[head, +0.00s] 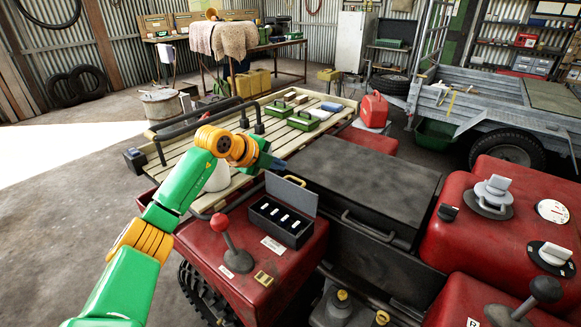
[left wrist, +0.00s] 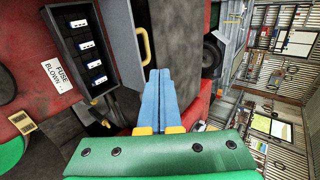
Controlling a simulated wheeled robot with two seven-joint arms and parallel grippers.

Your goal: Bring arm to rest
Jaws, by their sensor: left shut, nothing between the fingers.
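My left arm, green with orange joints, reaches in from the left in the head view. Its gripper (head: 275,163) is above the quad's slatted rack, a little behind the open fuse box (head: 280,220). In the left wrist view the gripper's blue fingers (left wrist: 165,88) are together with nothing between them. The fuse box (left wrist: 68,48) shows there to the left of the fingers, with several white fuses inside. Its lid (left wrist: 122,42) stands open, with a yellow handle close beside the fingers in the picture. My right gripper is not in either view.
A red-knobbed lever (head: 219,222) rises left of the fuse box. A black case (head: 350,185) lies to its right. The slatted rack (head: 235,185) holds green boxes (head: 303,120), a white container (head: 217,178) and a black rail. A red jerrycan (head: 374,110) stands behind. Open floor lies left.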

